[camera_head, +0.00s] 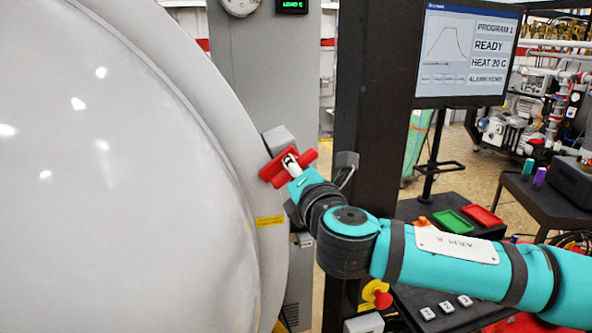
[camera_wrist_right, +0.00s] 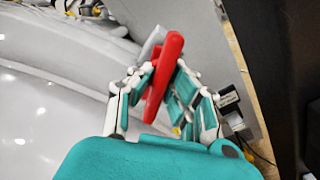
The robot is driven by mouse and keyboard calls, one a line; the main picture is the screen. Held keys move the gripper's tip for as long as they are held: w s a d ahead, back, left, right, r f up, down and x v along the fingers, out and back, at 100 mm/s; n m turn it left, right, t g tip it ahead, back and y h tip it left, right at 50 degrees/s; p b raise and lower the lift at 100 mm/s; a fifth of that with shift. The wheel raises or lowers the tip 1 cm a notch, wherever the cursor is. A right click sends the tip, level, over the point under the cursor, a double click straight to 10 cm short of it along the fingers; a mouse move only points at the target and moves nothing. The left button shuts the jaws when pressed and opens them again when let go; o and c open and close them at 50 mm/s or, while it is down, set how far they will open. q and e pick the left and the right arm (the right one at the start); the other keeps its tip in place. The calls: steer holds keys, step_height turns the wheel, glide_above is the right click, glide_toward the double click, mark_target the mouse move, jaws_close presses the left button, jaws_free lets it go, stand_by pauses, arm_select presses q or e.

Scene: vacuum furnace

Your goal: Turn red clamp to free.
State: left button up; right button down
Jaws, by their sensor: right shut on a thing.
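The red clamp (camera_head: 281,167) sits at the right rim of the large grey furnace door (camera_head: 140,170), against a grey block. In the head view it lies tilted, its right end higher. My right gripper (camera_head: 292,163) reaches it from the lower right. In the right wrist view the red clamp (camera_wrist_right: 164,75) stands between the two fingers of my right gripper (camera_wrist_right: 165,88), which are shut on it. The fingers hide part of the clamp's sides. My left gripper is not in view.
A dark post (camera_head: 368,120) stands just right of the clamp, close to my right arm. A monitor (camera_head: 466,55) reading READY hangs at the upper right. A dark table with a green tray (camera_head: 452,221) and a red tray (camera_head: 482,215) lies behind my forearm.

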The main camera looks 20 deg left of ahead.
steer(key=n, duration=0.3)
steer(key=shift+r+n, duration=0.1)
steer(key=shift+n, duration=0.3)
steer(key=n, duration=0.3)
steer(key=shift+n, duration=0.3)
steer(key=n+p, duration=0.1)
steer(key=n, duration=0.5)
steer(key=shift+n, duration=0.3)
steer(key=c, duration=1.3)
jaws_free()
steer(key=shift+a, duration=0.1)
steer(key=shift+s, duration=0.1)
steer(key=v, duration=1.1)
steer(key=shift+s+d, duration=0.25)
steer(key=shift+d, duration=0.1)
